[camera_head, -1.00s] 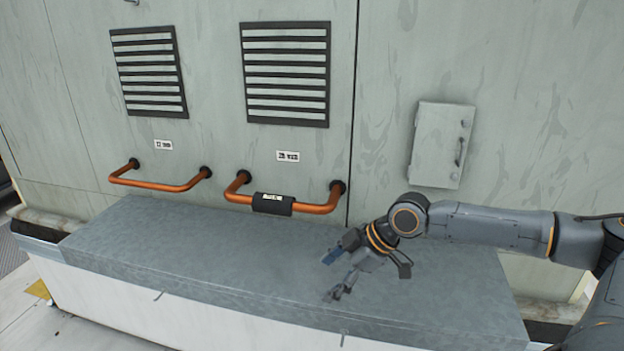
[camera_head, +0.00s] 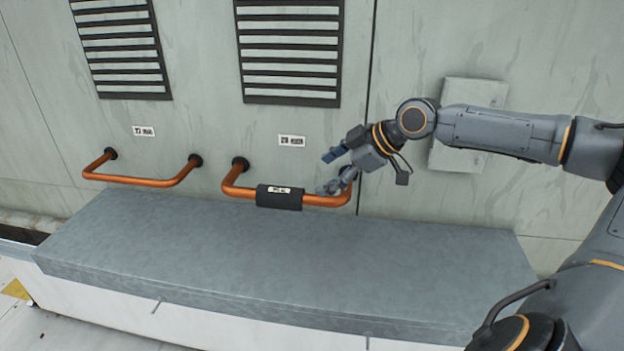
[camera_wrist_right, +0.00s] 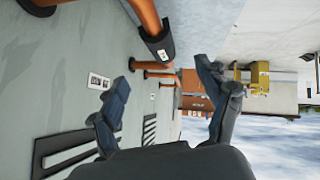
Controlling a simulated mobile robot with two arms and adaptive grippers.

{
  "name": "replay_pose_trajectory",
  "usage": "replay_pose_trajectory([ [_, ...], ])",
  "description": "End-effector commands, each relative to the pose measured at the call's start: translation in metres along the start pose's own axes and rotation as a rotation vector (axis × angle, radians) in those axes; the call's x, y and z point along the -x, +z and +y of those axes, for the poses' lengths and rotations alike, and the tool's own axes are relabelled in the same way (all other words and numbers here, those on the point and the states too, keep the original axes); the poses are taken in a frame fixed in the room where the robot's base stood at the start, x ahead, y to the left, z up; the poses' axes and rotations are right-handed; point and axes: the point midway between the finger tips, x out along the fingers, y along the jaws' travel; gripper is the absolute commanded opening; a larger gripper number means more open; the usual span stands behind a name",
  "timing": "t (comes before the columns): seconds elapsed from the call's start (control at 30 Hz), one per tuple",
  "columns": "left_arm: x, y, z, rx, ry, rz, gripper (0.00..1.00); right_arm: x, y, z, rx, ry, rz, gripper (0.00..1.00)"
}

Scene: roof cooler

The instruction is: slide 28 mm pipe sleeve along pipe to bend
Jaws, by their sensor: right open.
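The dark 28 mm pipe sleeve (camera_head: 279,197) with a pale label sits around the right-hand copper pipe (camera_head: 322,201), near the middle of its front run. In the right wrist view the sleeve (camera_wrist_right: 158,42) is ahead of the fingers, on the orange pipe (camera_wrist_right: 145,14). My right gripper (camera_head: 332,171) is open and empty, up and to the right of the sleeve. Its fingers overlap the right end of the pipe in the head view; I cannot tell whether they touch it. In the right wrist view its two fingers (camera_wrist_right: 165,90) are spread apart. My left gripper is not in view.
A second copper pipe (camera_head: 148,182) is on the wall to the left. Louvred vents (camera_head: 290,50) and small labels (camera_head: 292,141) are above the pipes. A grey box (camera_head: 465,125) is partly behind my right arm. The grey ledge (camera_head: 270,260) below is clear.

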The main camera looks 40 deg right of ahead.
Motion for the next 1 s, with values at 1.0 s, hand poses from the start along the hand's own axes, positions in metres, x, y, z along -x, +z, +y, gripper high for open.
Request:
replay_pose_trajectory([
  [1.0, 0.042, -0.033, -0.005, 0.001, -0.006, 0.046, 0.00, -0.120, -0.001, 0.000, -0.005, -0.001, 0.003, 0.76],
])
